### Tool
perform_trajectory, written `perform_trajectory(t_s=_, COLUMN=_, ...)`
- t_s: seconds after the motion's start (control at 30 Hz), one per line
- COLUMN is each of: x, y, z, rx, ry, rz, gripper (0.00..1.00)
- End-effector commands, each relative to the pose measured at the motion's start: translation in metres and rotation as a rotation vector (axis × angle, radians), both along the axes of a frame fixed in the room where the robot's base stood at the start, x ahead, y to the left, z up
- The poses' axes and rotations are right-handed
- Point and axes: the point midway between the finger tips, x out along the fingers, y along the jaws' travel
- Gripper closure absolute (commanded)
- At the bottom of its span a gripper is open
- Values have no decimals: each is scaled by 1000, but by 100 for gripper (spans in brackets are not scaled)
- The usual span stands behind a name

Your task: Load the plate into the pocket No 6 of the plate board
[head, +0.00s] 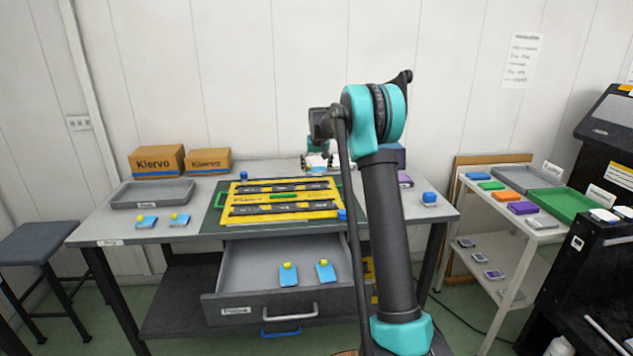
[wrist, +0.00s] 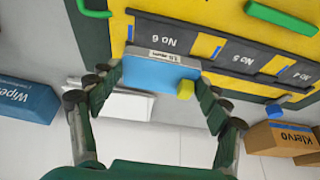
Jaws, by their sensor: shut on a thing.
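The plate (wrist: 160,75) is blue with a yellow knob and a pale label strip along one edge. My gripper (wrist: 163,82) is shut on it, fingers at both ends. In the wrist view, its label edge overlaps the near side of dark pocket No 6 (wrist: 168,40); I cannot tell whether they touch. The yellow plate board (head: 285,214) lies on a green mat on the table, with two rows of dark pockets. In the head view my gripper (head: 319,160) is behind the board's far right corner, partly hidden by my arm.
Pockets No 5 (wrist: 243,60) and No 4 lie beside No 6. An open drawer (head: 250,262) below holds two blue plates with yellow knobs; two more lie at the table's left. A grey tray (head: 152,194), cartons (head: 157,160) and a Wipes box (wrist: 25,97) stand around.

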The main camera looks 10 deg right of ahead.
Motion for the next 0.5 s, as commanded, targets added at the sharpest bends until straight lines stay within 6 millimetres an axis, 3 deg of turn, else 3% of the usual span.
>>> perform_trajectory(t_s=0.5, x=0, y=0, z=-54, rx=0, ry=0, rz=0, gripper=53)
